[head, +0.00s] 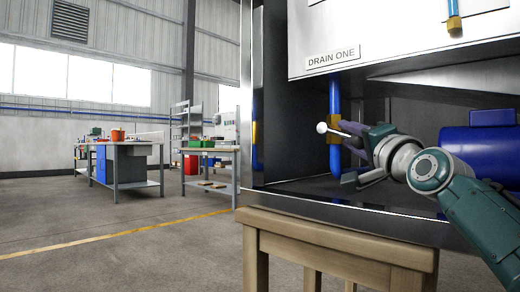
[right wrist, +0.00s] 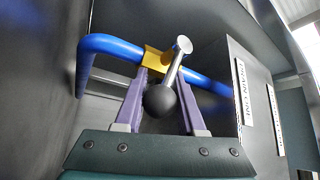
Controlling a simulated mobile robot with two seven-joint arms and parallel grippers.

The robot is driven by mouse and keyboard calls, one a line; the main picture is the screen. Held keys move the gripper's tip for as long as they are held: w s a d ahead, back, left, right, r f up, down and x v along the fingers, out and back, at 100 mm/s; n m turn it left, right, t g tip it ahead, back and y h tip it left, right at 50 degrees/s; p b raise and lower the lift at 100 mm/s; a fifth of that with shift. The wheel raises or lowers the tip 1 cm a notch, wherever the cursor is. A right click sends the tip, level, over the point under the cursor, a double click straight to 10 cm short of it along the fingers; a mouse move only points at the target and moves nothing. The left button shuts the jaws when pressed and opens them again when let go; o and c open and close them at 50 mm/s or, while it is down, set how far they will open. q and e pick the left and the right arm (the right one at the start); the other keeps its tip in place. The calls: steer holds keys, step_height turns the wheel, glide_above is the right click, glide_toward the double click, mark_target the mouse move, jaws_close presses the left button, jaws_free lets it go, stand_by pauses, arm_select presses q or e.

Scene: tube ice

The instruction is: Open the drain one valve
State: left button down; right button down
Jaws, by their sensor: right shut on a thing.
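The drain one valve has a brass body (head: 333,128) on a vertical blue pipe (head: 335,98), under a white panel with the label DRAIN ONE (head: 333,57). Its silver lever end (head: 322,128) sticks out to the left. My right gripper (head: 346,135) reaches in from the right at the valve. In the right wrist view the brass body (right wrist: 155,61) lies just beyond the fingertips. The silver lever (right wrist: 176,62) slants across it, and its black ball knob (right wrist: 160,100) sits between the purple fingers of my right gripper (right wrist: 160,84), shut on the handle. My left gripper is out of view.
A dark metal cabinet frame (head: 253,100) surrounds the valve. A blue cylinder (head: 485,150) stands right of my gripper. Another brass fitting (head: 454,24) hangs at upper right. A wooden stool (head: 340,250) stands in front.

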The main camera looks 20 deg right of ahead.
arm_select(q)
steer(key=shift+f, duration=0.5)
arm_select(e)
steer(key=shift+w+f+t, duration=0.1)
steer(key=shift+f+t, duration=0.1)
steer(key=shift+t, duration=0.1)
steer(key=c, duration=0.5)
jaws_free()
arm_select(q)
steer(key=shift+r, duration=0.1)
arm_select(e)
steer(key=shift+s+a, duration=0.15)
steer(key=shift+s, duration=0.2)
steer(key=p+v, duration=0.4)
steer(key=v, duration=0.3)
steer(key=shift+s+f, duration=0.15)
steer(key=shift+s, duration=0.2)
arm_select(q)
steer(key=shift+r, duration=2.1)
arm_select(e)
steer(key=shift+v, duration=0.8)
steer(key=shift+a, duration=0.1)
